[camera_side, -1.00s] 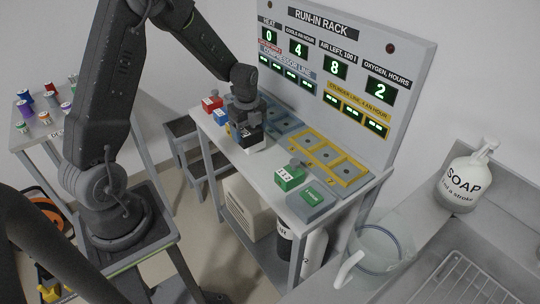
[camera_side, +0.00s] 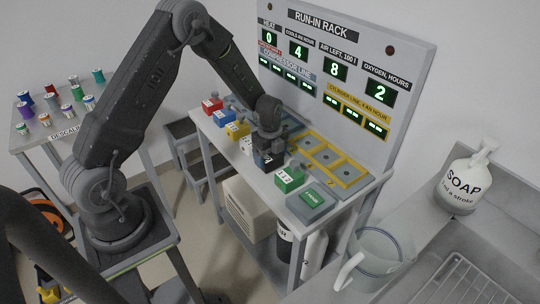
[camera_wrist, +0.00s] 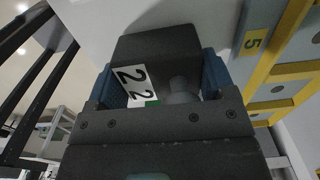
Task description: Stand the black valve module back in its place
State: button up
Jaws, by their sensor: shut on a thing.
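The black valve module (camera_side: 268,161) is in my gripper (camera_side: 268,150), over the bench top between the white module and the green module. In the wrist view the black module (camera_wrist: 155,45) sits between the blue-padded fingers of my gripper (camera_wrist: 160,85), with a white label reading 2 2 facing up. I cannot tell whether its underside touches the bench. The yellow-framed bays (camera_side: 327,157) and the blue-grey bays (camera_side: 292,123) lie along the bench behind it; the arm hides part of the blue-grey row.
Red (camera_side: 212,104), blue (camera_side: 223,117), yellow (camera_side: 237,130), white (camera_side: 247,146) and green (camera_side: 289,179) modules stand along the bench front. A grey box with a green button (camera_side: 312,197) is at the right end. The run-in rack panel (camera_side: 345,60) rises behind.

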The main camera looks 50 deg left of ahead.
jog(key=o, duration=1.1)
jog(key=shift+f, duration=0.15)
notch_tip(320, 180, up, 12)
jog(key=s+d+r+n+t, duration=0.1)
jog(key=s+d+r+n, duration=0.25)
jog(key=r, duration=0.35)
jog(key=s+d+r+n+t, duration=0.25)
jog(key=s+r+n, duration=0.2)
jog(key=r, duration=0.25)
jog(key=shift+s+d+r+n+t, duration=0.35)
jog(key=shift+s+d+r+n, duration=0.5)
jog(key=shift+s+n, duration=1.25)
jog(key=shift+s+d+r+n+t, duration=0.45)
jog(key=shift+s+d+n, duration=0.75)
jog(key=shift+s, duration=1.75)
jog(key=shift+s+d+r+n+t, duration=0.25)
jog(key=shift+s+d+r+n, duration=0.6)
jog(key=shift+s+n, duration=1.3)
